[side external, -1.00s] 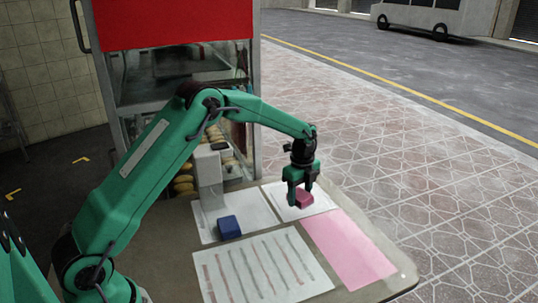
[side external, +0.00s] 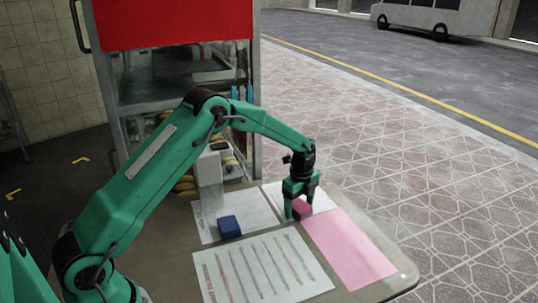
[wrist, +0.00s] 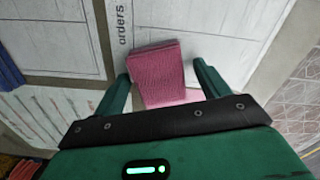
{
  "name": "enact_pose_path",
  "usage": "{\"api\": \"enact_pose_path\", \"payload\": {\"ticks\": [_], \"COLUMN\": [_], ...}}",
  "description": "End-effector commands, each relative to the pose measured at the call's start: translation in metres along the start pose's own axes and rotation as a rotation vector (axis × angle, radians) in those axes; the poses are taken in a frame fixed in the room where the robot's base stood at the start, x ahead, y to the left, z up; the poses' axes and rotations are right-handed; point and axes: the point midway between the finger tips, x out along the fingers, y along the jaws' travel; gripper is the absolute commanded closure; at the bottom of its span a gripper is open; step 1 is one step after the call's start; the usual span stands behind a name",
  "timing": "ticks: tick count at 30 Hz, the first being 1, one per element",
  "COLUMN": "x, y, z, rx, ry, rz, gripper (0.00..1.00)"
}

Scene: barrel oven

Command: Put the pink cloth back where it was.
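In the wrist view the cloth (wrist: 160,72) lies between my fingertips, slightly turned, partly over the white "orders" sheet. My gripper (side external: 300,205) points down around it. In the wrist view my gripper (wrist: 162,70) has its fingers apart, with a clear gap on the right and a narrow one on the left. Whether the cloth rests fully on the surface is hard to tell.
A blue folded cloth (side external: 229,227) lies to the left on a white sheet. The pink sheet (side external: 350,250) and a striped sheet (side external: 262,268) lie bare in front. The glass-fronted oven cabinet (side external: 180,75) stands behind. The table's right edge (side external: 408,270) is near.

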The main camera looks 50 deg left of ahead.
Motion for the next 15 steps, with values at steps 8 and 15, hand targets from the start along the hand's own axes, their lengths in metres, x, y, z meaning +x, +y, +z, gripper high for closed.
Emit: {"api": "enact_pose_path", "payload": {"ticks": [8,15], "x": [0.000,-0.011], "y": [0.000,-0.001], "z": [0.000,0.000], "rx": [0.000,0.000], "ry": [0.000,0.000], "rz": [0.000,-0.002], "gripper": [0.26,0.26]}}
